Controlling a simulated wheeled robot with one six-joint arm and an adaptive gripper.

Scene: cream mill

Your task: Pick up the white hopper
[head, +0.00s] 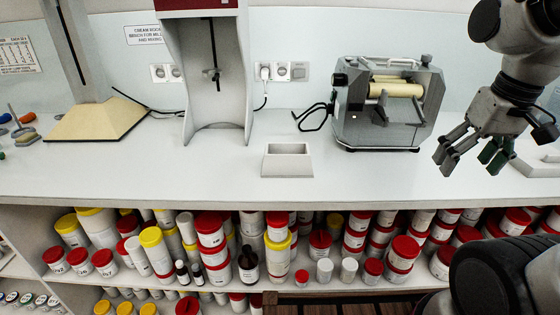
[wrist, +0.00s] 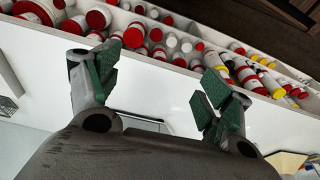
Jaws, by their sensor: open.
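A small white open-topped box (head: 287,170), which looks like the white hopper, stands on the white bench top near its front edge, left of the roller mill. My gripper (head: 470,155) is open and empty above the right part of the bench, well to the right of this box and apart from it. In the wrist view its two green-padded fingers (wrist: 157,88) are spread wide with nothing between them. I cannot make out the box for certain in the wrist view.
A grey roller mill (head: 384,125) stands between the box and my gripper. A tall grey stand (head: 217,110) is behind left of the box. A white item (head: 545,170) lies at far right. Lidded jars (head: 210,230) fill the shelf below. Bench front around the box is clear.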

